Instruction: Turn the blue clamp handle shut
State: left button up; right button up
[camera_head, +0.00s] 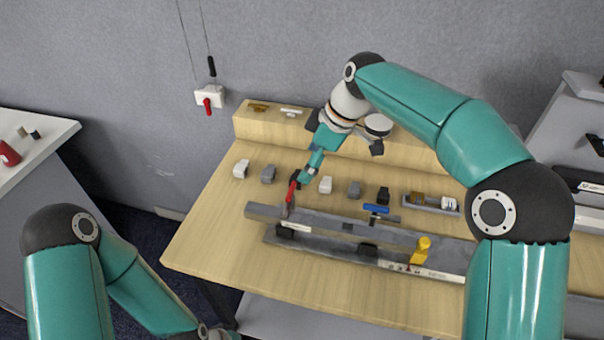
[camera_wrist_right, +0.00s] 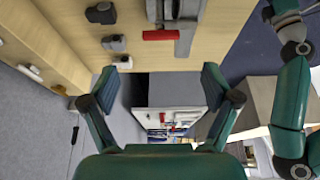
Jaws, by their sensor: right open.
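The blue clamp handle (camera_head: 376,208) lies roughly level over the back edge of the grey rail (camera_head: 330,222), right of the middle in the head view. My right gripper (camera_head: 340,164) is above the table, left of and behind the blue handle, closer to the red handle (camera_head: 292,190). In the right wrist view the right gripper (camera_wrist_right: 160,78) has its fingers wide apart with nothing between them. The red handle also shows there (camera_wrist_right: 161,35), beyond the fingers. The blue handle is not clearly seen in that view. My left arm is low at left, its gripper outside the frame.
Several white, grey and black blocks (camera_head: 268,174) line the table behind the rail. A small tray (camera_head: 407,201) sits right of them. A wooden ledge (camera_head: 262,128) runs along the back. The table's front left is clear.

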aim_at(380, 213)
jog(key=k, duration=1)
